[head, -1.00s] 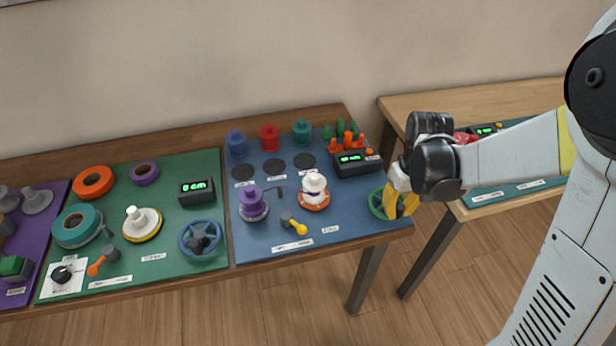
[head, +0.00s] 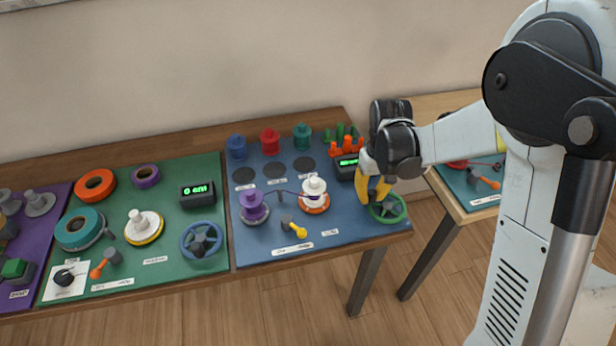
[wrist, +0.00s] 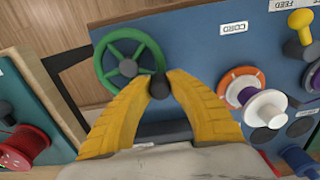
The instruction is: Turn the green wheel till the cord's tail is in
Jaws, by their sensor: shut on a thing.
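The green wheel (head: 389,210) is at the right front corner of the blue board, and also shows in the wrist view (wrist: 128,68). My gripper (head: 375,192) is at the wheel's far left side. In the wrist view, its yellow fingers (wrist: 160,80) are shut on the wheel's dark knob (wrist: 159,88) at the rim. A thin purple cord (head: 284,191) runs between the purple spool (head: 252,205) and the white spool (head: 313,188) with the orange base. I cannot make out the cord's tail.
A small display (head: 347,162) with green digits too small to read stands behind the wheel, partly hidden by my gripper. Orange and green pegs (head: 345,140) stand at the back. A yellow-knobbed lever (head: 295,229) is left of the wheel. A gap separates the second table at right.

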